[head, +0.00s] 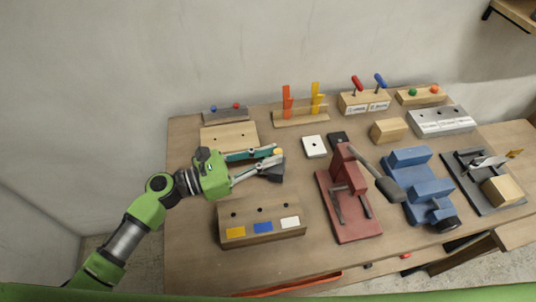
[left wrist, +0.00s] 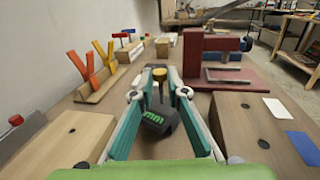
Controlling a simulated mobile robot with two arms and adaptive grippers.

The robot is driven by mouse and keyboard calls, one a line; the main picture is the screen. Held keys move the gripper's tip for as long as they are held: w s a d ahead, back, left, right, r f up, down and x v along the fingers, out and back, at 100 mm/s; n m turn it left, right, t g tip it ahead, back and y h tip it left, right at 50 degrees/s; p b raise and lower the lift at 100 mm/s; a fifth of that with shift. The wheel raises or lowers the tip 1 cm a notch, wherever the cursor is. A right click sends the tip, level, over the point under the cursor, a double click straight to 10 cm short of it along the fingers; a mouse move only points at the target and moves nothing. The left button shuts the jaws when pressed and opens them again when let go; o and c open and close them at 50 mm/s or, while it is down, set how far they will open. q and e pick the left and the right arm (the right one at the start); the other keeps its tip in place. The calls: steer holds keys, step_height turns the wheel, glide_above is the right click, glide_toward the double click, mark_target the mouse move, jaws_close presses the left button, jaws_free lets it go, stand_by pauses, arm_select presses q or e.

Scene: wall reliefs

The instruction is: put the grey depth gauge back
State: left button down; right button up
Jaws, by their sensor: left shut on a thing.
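The grey depth gauge (head: 272,171) is a dark grey block with a thin stem and a yellow round top. In the left wrist view the gauge (left wrist: 160,122) shows green "mm" lettering and is tilted, between the teal fingers. My left gripper (head: 276,156) is shut on it, with the fingers on either side of the stem; the gripper also shows in the left wrist view (left wrist: 163,84). I cannot tell whether the block touches the table. My right gripper is not in view.
A wooden block (head: 262,232) with holes and yellow, blue and white labels stands in front of the gripper. A plain wooden block (head: 229,138) with a hole lies behind it. A red press (head: 345,195) and a blue vise (head: 410,178) stand to the right.

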arm_select(q)
steer(key=shift+f, duration=0.15)
steer(key=c, duration=2)
jaws_free()
steer(key=shift+r, duration=0.25)
steer(key=b+v, duration=0.1)
steer(key=v, duration=0.4)
steer(key=b+v, duration=0.2)
steer(key=v, duration=0.3)
steer(key=shift+s+a+f, duration=0.1)
steer(key=shift+a+f, duration=0.15)
steer(key=shift+a, duration=0.1)
steer(key=shift+s+a+r+b, duration=0.15)
steer(key=shift+s+a+b, duration=0.15)
steer(key=shift+a, duration=0.35)
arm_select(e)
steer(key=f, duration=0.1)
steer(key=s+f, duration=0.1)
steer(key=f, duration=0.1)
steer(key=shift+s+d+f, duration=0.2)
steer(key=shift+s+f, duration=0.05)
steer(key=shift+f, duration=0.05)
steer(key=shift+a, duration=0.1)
